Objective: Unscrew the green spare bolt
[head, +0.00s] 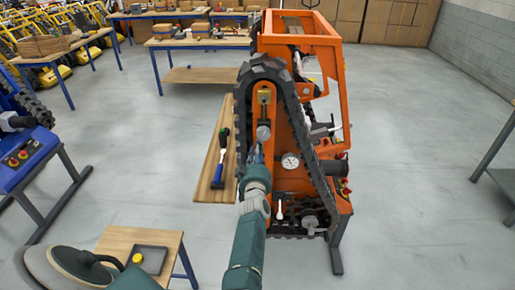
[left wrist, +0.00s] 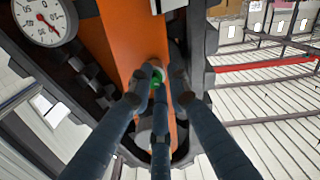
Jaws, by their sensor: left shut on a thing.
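My left gripper (head: 258,154) reaches up to the front of the orange tracked carrier (head: 291,186), at the frame inside its black track (head: 240,110). In the left wrist view, the three dark fingers of my left gripper (left wrist: 161,82) converge on the green spare bolt (left wrist: 157,77) against the orange plate (left wrist: 130,40). Only a small green part shows between the fingertips; the rest is hidden. The fingers are shut on it. In the head view the bolt is hidden by the gripper. My right gripper is not in view.
A round gauge (head: 290,161) sits on the carrier right of the gripper. A wooden board (head: 208,165) with a blue and black tool (head: 219,170) is to the left. A small table (head: 120,243) with a dark tray (head: 150,259) stands at the lower left. Grey floor lies open around.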

